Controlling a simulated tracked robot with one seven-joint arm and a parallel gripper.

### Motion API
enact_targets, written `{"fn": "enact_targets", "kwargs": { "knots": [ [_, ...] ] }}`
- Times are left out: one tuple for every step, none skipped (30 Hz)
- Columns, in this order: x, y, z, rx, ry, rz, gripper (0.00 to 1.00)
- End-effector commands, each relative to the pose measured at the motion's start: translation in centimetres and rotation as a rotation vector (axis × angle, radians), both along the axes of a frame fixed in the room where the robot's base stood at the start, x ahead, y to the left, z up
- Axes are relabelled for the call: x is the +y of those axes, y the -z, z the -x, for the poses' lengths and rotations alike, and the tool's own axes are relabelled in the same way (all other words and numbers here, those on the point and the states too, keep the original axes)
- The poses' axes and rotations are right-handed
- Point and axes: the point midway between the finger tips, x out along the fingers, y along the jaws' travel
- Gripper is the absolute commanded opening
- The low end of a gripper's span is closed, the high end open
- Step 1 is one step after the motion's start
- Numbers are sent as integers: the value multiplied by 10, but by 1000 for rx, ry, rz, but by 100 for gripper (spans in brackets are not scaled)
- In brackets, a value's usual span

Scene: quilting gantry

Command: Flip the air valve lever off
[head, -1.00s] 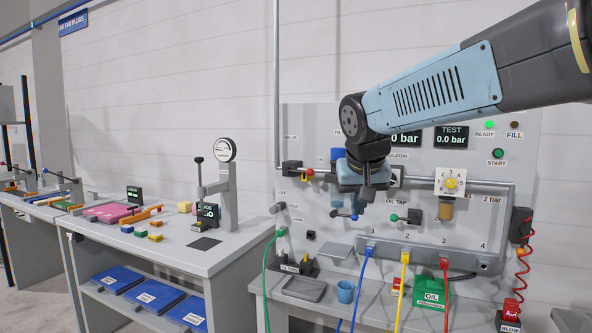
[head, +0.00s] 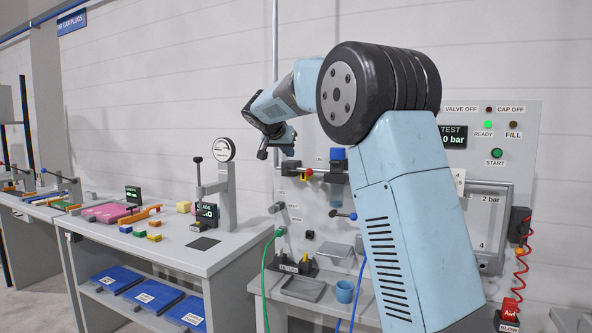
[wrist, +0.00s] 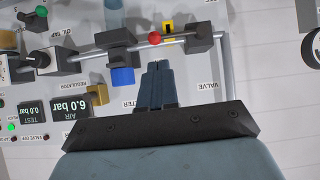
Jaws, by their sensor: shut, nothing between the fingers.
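The air valve is a dark block (head: 291,167) on the grey pipe at the panel's upper left. Its lever ends in a red ball (head: 308,172) and points right along the pipe. In the wrist view the picture is upside down; the red ball (wrist: 154,38) shows between the valve block (wrist: 201,40) and the filter block (wrist: 119,47). My gripper (head: 286,148) is above and slightly left of the lever in the head view. Its fingers (wrist: 157,68) are shut and empty, pointing toward the ball, with a visible gap between.
The air display (wrist: 69,111) reads 6.0 bar. My arm hides the panel's middle. A gauge stand (head: 228,185) stands on the left bench.

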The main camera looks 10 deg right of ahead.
Motion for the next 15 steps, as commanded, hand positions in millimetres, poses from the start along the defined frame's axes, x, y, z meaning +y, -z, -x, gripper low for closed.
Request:
{"fn": "enact_targets", "kwargs": {
  "knots": [
    [5, 1, -9, -13, 5, 5, 0],
    [8, 1, -13, -20, 8, 5, 0],
    [10, 2, -17, -27, 11, 7, 0],
    [11, 1, -19, -33, 13, 8, 0],
    [12, 1, -20, -37, 15, 8, 0],
    [13, 0, -22, -41, 17, 8, 0],
    [14, 1, -22, -42, 17, 8, 0],
    [14, 1, -23, -43, 17, 9, 0],
    [14, 1, -23, -43, 17, 9, 0],
    [14, 1, -23, -43, 17, 9, 0],
    [14, 1, -23, -43, 17, 9, 0],
    [14, 1, -23, -42, 17, 8, 0],
    [14, 1, -23, -42, 17, 8, 0],
    [14, 1, -23, -42, 17, 8, 0],
    [13, 1, -23, -42, 17, 8, 0]
  ]
}}
